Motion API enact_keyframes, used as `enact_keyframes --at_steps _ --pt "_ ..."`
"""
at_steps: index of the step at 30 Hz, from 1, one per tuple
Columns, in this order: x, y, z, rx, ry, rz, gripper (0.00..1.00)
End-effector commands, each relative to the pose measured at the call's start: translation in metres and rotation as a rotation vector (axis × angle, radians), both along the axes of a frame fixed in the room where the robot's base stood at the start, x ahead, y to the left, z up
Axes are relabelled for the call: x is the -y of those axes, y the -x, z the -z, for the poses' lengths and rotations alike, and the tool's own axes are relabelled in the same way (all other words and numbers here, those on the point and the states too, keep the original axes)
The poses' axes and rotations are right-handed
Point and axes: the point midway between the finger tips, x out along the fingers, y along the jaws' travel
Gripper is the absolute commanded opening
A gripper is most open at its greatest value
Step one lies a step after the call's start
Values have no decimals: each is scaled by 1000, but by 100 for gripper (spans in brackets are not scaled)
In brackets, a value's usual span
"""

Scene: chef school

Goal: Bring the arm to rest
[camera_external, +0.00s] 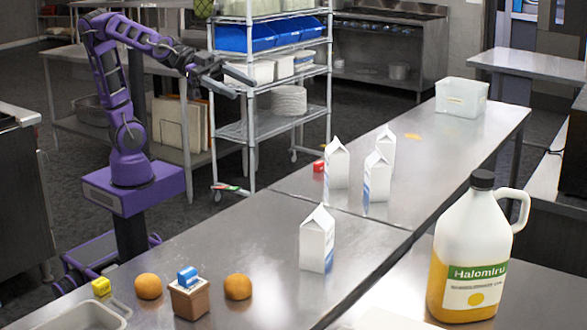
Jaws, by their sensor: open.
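My purple arm (122,90) stands on its base at the left, beside the long steel table (262,215). Its upper links rise and bend over to the right. My gripper (238,82) is held high over the table's far left side, in front of the wire shelf. It is open, and I see nothing between its fingers. It touches nothing on the table.
Several white cartons (317,240) stand along the table. Two orange round items (148,286) flank a brown box (190,300) with a blue piece on top. A large jug (470,250) stands at right, a clear bin (461,98) farther back. A wire shelf (272,125) rises behind my gripper.

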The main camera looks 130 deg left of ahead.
Motion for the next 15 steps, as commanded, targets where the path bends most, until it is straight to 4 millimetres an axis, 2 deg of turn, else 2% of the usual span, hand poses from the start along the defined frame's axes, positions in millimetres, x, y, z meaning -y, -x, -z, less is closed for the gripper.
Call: enact_keyframes --at_steps 5,8,11,15 --pt "6 30 29 -98 -37 26 61" --pt "4 57 49 -178 -55 32 61" --pt "-6 93 69 -270 -63 21 61" --pt "-29 148 94 -398 -46 -16 61"
